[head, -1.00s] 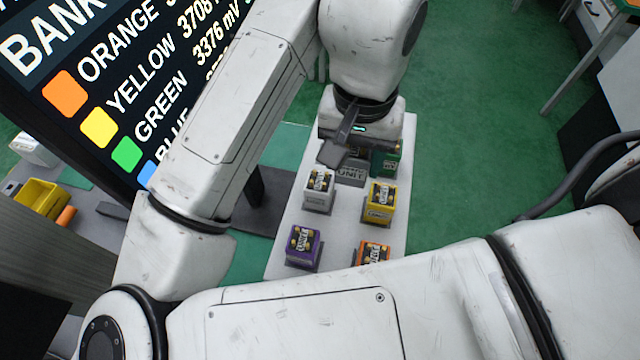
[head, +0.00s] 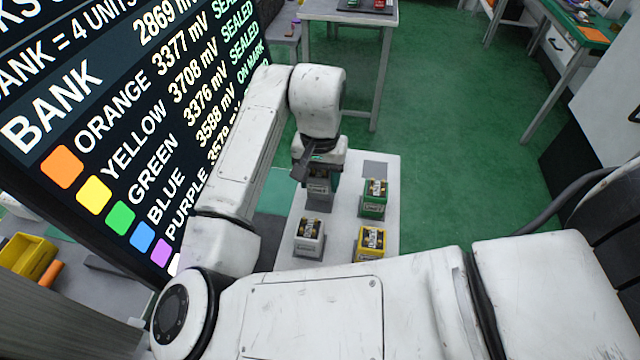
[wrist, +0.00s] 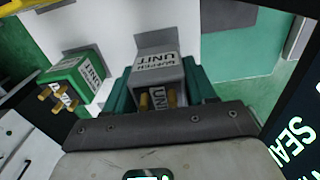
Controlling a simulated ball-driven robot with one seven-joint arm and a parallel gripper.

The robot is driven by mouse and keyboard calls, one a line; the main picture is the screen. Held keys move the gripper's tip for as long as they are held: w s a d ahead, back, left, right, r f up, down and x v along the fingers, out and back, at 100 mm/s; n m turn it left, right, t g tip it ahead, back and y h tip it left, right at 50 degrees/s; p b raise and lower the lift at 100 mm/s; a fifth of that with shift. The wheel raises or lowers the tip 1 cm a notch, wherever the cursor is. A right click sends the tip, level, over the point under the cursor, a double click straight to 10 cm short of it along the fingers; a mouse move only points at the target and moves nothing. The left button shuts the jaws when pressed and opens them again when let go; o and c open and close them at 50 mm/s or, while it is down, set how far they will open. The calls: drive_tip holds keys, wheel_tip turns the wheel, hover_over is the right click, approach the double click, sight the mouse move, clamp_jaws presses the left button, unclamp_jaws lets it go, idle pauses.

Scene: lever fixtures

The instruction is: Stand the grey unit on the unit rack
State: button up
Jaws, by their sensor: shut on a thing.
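A green unit (head: 374,197) stands to the right, with a bare grey pad (head: 375,168) behind it. A white unit (head: 310,238) and a yellow unit (head: 371,242) stand nearer. A large display (head: 130,130) rises at left. Green floor is open at right.

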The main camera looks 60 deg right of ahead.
drive_tip(key=shift+f, duration=1.25)
drive_tip(key=shift+f, duration=0.2)
drive_tip(key=o, duration=1.1)
drive_tip(key=shift+o, duration=0.2)
wheel_tip(320, 180, up, 10)
drive_tip(key=p, duration=0.9)
drive_tip(key=shift+r, duration=1.2)
